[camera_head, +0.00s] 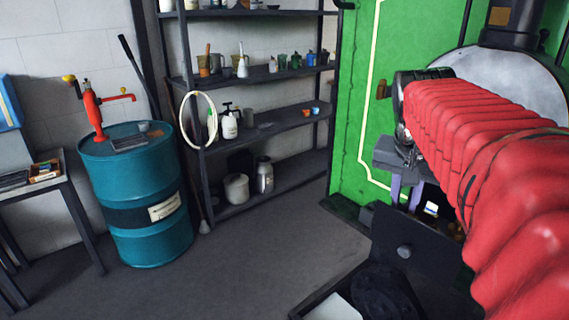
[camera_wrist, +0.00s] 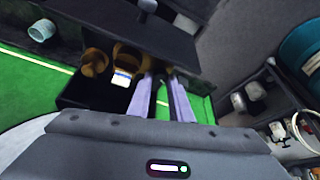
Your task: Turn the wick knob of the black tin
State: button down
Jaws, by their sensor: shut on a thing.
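My gripper (camera_wrist: 160,76) reaches away from the wrist in the wrist view, with its two pale purple fingers nearly parallel. It is shut on a small dark thing at the fingertips, which fits the wick knob but is mostly hidden. The black tin cannot be told apart from the dark parts around the fingertips. In the head view my gripper (camera_head: 405,194) hangs below the end of my red-sleeved arm, in front of the green bodywork (camera_head: 362,110). The fingertips' contact is too small to make out there.
Brass-coloured fittings (camera_wrist: 95,63) and a white-and-blue label (camera_wrist: 122,78) are close beside the fingers in the wrist view. A metal shelf rack (camera_head: 262,137) with bottles and cans and a teal drum (camera_head: 130,185) stand at left. The floor (camera_head: 270,255) between is clear.

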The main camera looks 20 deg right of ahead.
jog(key=m, duration=0.2)
jog(key=m+g, duration=0.1)
jog(key=m, duration=0.1)
jog(key=m+g, duration=0.1)
jog(key=m, duration=0.1)
jog(key=shift+w+a+h, duration=0.15)
jog(key=shift+w+h, duration=0.2)
jog(key=shift+h, duration=0.05)
jog(key=m, duration=0.2)
jog(key=m+g, duration=0.1)
jog(key=m, duration=0.1)
jog(key=m+g, duration=0.1)
jog(key=m, duration=0.1)
jog(key=shift+w, duration=0.3)
jog(key=c, duration=1.9)
grip_release()
jog(key=shift+o, duration=0.2)
